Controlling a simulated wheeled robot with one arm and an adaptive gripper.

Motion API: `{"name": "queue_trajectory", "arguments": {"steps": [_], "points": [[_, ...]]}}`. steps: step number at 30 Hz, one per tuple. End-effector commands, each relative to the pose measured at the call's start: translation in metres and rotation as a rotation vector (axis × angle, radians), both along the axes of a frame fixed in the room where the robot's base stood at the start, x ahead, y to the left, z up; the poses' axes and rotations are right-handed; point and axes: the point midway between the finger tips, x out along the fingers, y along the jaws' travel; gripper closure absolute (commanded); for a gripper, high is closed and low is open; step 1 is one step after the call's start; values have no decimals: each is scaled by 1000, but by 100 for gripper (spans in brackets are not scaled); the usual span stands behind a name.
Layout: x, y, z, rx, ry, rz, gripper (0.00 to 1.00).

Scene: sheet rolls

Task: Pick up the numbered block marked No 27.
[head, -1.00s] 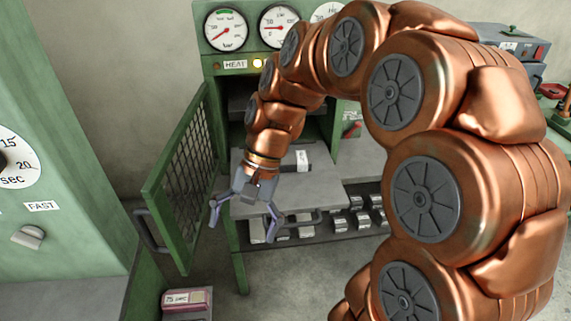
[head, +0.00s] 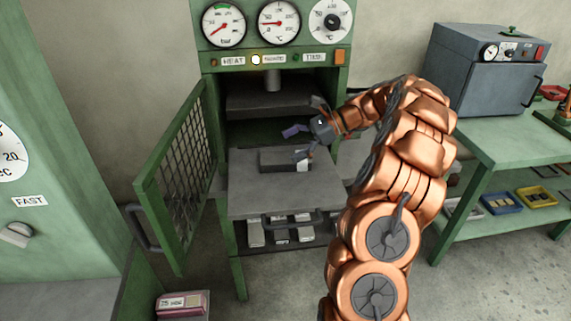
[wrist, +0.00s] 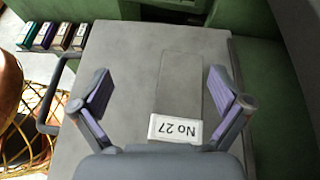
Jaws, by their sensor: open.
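The numbered block is a flat grey block (head: 276,160) with a white end label, lying on the grey sliding plate (head: 262,198) in front of the press opening. In the wrist view its label (wrist: 177,130) reads No 27, upside down, and its grey body (wrist: 180,85) stretches away from me. My gripper (head: 296,143) comes in from the right, above the block's labelled end. In the wrist view my gripper (wrist: 158,92) has its fingers spread wide with nothing between their pads. The block lies below, nearer the right finger.
The green press has an upper platen (head: 268,101) above the opening and a mesh door (head: 185,160) swung open at left. A handle (head: 290,219) sticks out from the plate's front. Several labelled blocks (head: 281,237) sit on the shelf below. A bench (head: 505,155) stands at right.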

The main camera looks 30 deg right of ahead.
Motion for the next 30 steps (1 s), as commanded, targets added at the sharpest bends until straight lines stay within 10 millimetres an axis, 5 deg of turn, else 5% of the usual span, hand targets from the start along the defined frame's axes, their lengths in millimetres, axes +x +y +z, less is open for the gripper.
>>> {"name": "queue_trajectory", "arguments": {"steps": [3,9,30], "points": [[3,-36,-14,45,31,-83,0],[4,-62,-24,83,53,-147,0],[21,-22,-49,87,58,-153,0]]}}
